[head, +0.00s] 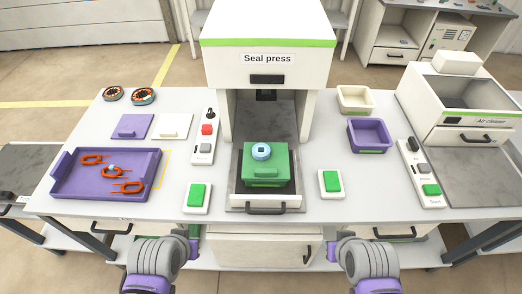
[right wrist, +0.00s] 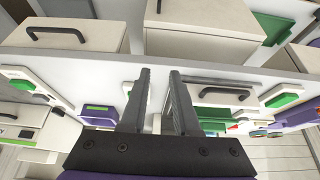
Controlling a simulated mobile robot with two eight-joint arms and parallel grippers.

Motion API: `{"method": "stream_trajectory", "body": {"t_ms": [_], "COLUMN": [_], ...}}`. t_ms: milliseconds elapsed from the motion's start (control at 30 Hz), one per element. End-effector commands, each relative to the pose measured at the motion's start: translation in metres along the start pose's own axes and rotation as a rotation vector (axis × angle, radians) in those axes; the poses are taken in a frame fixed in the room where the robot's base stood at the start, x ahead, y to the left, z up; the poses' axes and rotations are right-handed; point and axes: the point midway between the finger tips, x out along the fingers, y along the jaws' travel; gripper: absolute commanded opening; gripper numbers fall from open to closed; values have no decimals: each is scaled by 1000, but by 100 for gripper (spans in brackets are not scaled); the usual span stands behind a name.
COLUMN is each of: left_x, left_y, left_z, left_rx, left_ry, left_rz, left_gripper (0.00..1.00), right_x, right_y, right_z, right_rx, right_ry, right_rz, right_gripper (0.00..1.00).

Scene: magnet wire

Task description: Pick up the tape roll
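No object is plainly readable as a tape roll. Two round dark-and-orange items, a smaller one (head: 113,93) and a larger one (head: 144,96), lie at the table's back left. A light blue ring-like piece (head: 261,151) with a dark centre sits on a green block (head: 266,173) in the seal press. My left gripper (head: 192,243) is low at the table's front edge, away from these; its fingers are too small to judge. My right gripper (head: 334,250) is also at the front edge. In the right wrist view its fingers (right wrist: 159,72) stand apart with nothing between them.
A purple tray (head: 58,186) with orange wire pieces is at left. The seal press (head: 267,28) stands mid-table, with green buttons (head: 197,195) (head: 331,181) either side. A cream bin (head: 355,98), purple bin (head: 369,134) and air cleaner (head: 462,100) are at right.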

Motion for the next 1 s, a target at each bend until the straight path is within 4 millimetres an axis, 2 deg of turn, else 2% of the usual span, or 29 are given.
{"method": "stream_trajectory", "body": {"t_ms": [367,467,567,667,767,900,1000], "left_x": [0,1,4,10,17,25,29], "left_y": [0,0,0,0,0,0,0], "left_z": [0,1,4,9,16,23,26], "left_rx": [0,0,0,0,0,0,0], "left_ry": [0,0,-3,-7,-12,-17,-19], "left_rz": [0,0,0,0,0,0,0], "left_gripper": [0,0,0,0,0,0,0], "right_x": [0,1,8,19,32,47,55], "right_y": [0,-2,-16,-43,-73,-101,-109], "right_z": [0,-2,-15,-44,-86,-143,-173], "right_rx": [0,-6,-48,-133,-231,-334,-374], "right_ry": [0,3,28,101,230,440,563], "right_rz": [0,-10,-71,-192,-319,-422,-445], "right_gripper": [30,46,64,82,100,100,100]}}
